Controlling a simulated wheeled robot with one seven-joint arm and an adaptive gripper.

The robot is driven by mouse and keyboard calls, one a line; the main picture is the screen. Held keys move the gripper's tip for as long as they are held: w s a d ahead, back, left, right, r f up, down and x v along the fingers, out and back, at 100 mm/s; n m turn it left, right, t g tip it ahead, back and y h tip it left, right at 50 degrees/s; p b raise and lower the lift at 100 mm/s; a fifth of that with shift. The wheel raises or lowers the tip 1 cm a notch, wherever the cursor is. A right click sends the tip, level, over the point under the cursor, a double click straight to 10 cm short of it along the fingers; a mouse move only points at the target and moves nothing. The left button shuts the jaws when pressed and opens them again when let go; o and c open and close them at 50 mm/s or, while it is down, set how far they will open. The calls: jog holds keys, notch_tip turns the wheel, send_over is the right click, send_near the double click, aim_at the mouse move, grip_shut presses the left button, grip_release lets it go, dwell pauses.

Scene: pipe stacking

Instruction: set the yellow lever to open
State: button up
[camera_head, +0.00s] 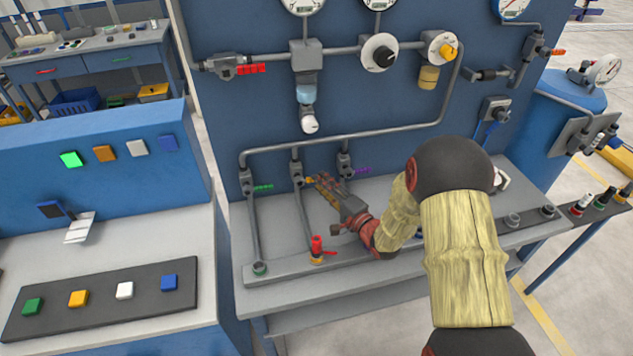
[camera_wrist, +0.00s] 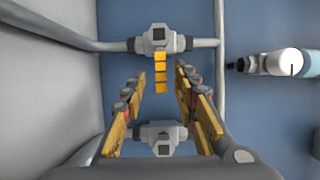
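The yellow lever (camera_wrist: 161,72) sticks out from a grey valve (camera_wrist: 158,40) in the wrist view, at right angles to the pipe through that valve. In the head view the lever's end (camera_head: 308,180) shows small beside the middle valve (camera_head: 297,170) of the lower row. My gripper (camera_wrist: 161,77) is open. One finger is on each side of the lever in the wrist view, with a gap on both sides. In the head view my gripper (camera_head: 319,180) reaches up to the lever from the right. Contact cannot be made out.
A green lever (camera_head: 263,187) is left of the yellow one and a purple lever (camera_head: 362,171) is right. A second valve (camera_wrist: 160,135) shows between my fingers. A white-tipped fitting (camera_wrist: 285,62) is at the wrist view's right.

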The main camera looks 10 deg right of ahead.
jog(key=shift+b+x, duration=0.35)
jog(key=shift+x, duration=1.35)
jog(key=shift+c, duration=0.6)
grip_shut()
